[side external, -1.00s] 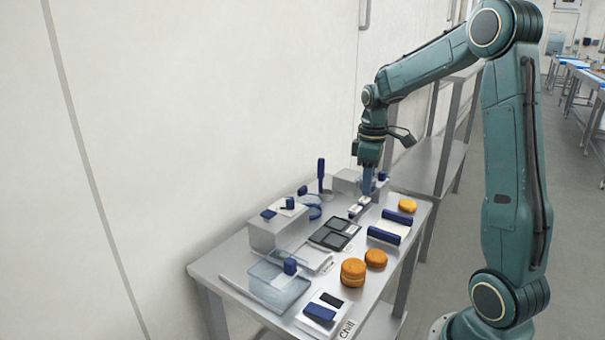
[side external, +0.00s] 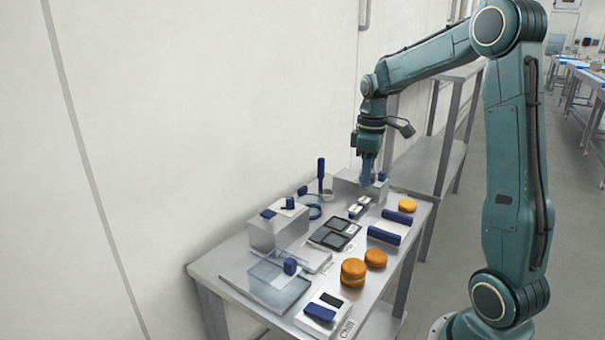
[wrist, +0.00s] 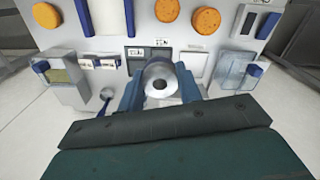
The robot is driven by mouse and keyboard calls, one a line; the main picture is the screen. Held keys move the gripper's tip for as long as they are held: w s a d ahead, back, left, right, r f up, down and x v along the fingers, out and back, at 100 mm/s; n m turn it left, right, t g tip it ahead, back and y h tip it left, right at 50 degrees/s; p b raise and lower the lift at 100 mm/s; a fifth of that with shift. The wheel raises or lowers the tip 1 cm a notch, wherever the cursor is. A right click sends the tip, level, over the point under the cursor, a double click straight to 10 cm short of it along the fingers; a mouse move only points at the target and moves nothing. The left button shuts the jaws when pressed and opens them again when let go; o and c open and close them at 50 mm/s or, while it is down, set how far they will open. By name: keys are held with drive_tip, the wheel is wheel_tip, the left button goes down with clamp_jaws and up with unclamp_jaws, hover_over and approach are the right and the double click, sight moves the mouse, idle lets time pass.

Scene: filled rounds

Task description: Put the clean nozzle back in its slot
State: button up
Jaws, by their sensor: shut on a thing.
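A silver, round-ended nozzle (wrist: 160,80) is between the two blue fingers of my gripper (wrist: 159,88), which is shut on it. In the side view my gripper (side external: 367,178) is above the table's far end, near a grey block (side external: 352,188). The nozzle cannot be made out there. A small rack with pale pieces (side external: 359,206) lies just in front of the block. I cannot tell which place is the nozzle's slot.
Orange rounds (side external: 354,267), blue-handled bars (side external: 384,235) and a scale-like unit (side external: 322,311) line the front. A clear box (side external: 274,283) and another grey block (side external: 276,235) stand left. An upright blue handle (side external: 321,173) rises behind.

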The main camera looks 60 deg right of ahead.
drive_tip(key=w, duration=0.8)
drive_tip(key=f, duration=1.5)
drive_tip(key=shift+s+a, duration=0.25)
drive_tip(key=shift+a, duration=0.05)
drive_tip(key=shift+f, duration=0.1)
drive_tip(key=shift+f, duration=2)
drive_tip(key=shift+f, duration=0.1)
drive_tip(key=o, duration=1.1)
wheel_tip(320, 180, up, 12)
drive_tip(key=shift+r, duration=0.15)
